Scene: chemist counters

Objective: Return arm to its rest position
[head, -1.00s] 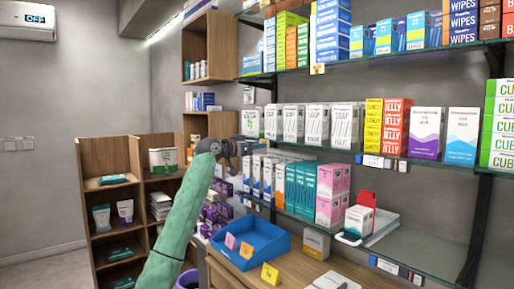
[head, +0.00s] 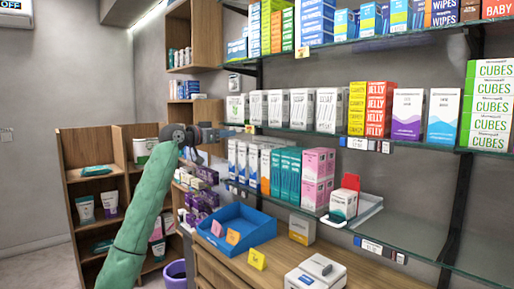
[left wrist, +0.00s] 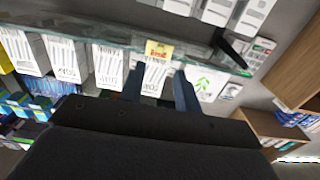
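My left arm (head: 140,215), in a green sleeve, reaches up from the bottom left of the head view. Its dark left gripper (head: 218,133) is raised at the left end of the glass shelves, seemingly in front of them. In the left wrist view the two fingers of the left gripper (left wrist: 158,88) stand apart with nothing held between them. Behind them are a yellow tag (left wrist: 159,50) on a shelf edge and white boxes (left wrist: 108,64). My right arm and gripper are not in view.
Glass shelves (head: 411,203) with several boxes line the right wall. A blue tray (head: 237,226) and a white device (head: 316,272) stand on the wooden counter (head: 262,279) below. A wooden shelf unit (head: 87,140) and a purple bin (head: 174,274) are at the left.

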